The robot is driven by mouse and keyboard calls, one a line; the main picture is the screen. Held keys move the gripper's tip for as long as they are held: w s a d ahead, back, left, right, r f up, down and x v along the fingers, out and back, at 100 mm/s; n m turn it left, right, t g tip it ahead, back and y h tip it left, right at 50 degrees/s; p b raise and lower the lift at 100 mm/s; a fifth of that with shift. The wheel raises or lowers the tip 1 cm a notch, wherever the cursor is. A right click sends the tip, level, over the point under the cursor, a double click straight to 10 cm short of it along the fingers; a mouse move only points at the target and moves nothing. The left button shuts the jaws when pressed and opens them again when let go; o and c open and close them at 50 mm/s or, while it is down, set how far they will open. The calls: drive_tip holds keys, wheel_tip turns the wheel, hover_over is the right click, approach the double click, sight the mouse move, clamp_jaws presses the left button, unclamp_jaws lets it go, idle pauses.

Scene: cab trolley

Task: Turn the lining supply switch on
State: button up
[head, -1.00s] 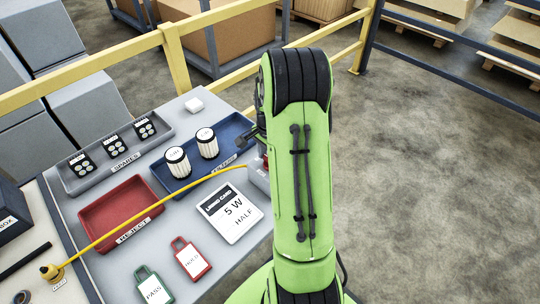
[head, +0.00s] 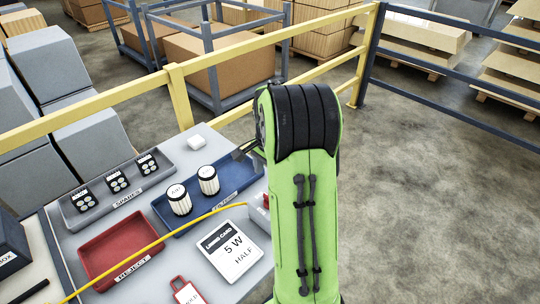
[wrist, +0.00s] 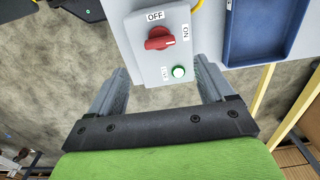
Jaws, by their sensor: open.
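The lining supply switch is a red rotary knob (wrist: 160,39) on a light grey box (wrist: 151,72) in the wrist view. An OFF label (wrist: 155,16) is above the knob and an ON label (wrist: 186,32) is to its right. The knob's grip lies nearly sideways, its right end towards ON. A round lamp (wrist: 179,72) with a pale centre and green rim sits below it. My gripper (wrist: 161,68) is open, its fingers either side of the box's lower part, with no clear contact. In the head view my arm hides most of the box.
A blue tray (head: 167,213) with two white cartridges, a red reject tray (head: 90,247) and a grey spares tray (head: 74,219) share the trolley top. A white lining card (head: 232,252) reads 5 W HALF. A yellow cable (head: 200,217) crosses the top. A yellow rail (head: 120,98) stands behind.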

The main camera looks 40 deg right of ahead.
wheel_tip(320, 180, up, 6)
drive_tip(key=p, duration=0.1)
drive_tip(key=shift+r, duration=0.2)
drive_tip(key=shift+a, duration=0.1)
